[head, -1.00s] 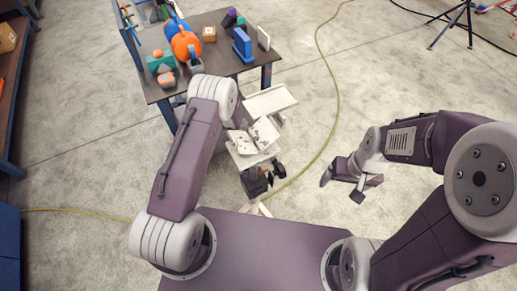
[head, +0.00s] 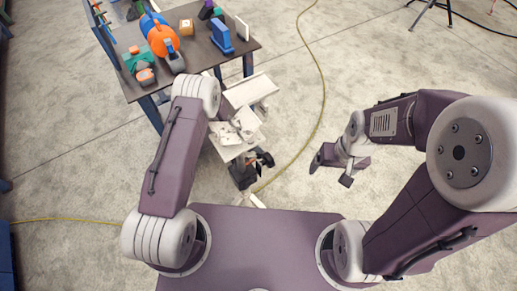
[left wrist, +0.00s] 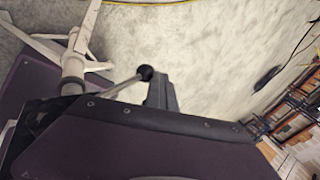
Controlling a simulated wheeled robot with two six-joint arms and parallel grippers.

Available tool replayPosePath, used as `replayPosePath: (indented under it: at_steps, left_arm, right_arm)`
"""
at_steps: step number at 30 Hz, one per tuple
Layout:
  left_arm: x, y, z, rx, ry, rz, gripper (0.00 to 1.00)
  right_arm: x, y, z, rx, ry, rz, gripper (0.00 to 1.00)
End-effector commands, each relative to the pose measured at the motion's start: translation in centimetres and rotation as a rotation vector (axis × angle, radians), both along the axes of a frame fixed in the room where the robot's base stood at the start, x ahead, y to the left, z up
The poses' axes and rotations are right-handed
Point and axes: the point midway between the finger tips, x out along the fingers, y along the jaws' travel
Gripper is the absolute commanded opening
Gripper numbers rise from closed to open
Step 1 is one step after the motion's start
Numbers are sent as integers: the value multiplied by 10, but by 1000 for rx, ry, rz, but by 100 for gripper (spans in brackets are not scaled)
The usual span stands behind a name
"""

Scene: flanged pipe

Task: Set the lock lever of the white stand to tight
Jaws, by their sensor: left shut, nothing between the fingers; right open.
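The white stand (head: 262,88) is in front of the table in the head view, partly hidden by my left arm. In the left wrist view its post (left wrist: 73,65) and splayed legs are at the upper left. The lock lever (left wrist: 122,85) sticks out from the post to the right and ends in a black ball knob (left wrist: 146,73). My left gripper (head: 264,158) is low by the stand, shut and empty. In the left wrist view a dark finger (left wrist: 162,92) shows just beside the knob; I cannot tell whether they touch. My right gripper (head: 330,170) is open and empty, away to the right.
A dark table (head: 195,55) at the upper left carries an orange and blue object (head: 162,38), a blue block (head: 221,37) and other items. A yellow cable (head: 322,75) runs over the floor. A tripod (head: 430,12) stands far right.

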Motion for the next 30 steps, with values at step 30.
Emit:
replayPosePath:
  at_steps: [30]
  left_arm:
    - [-17,44,79,2,-3,1,0]
  right_arm:
    - [0,0,21,0,0,0,84]
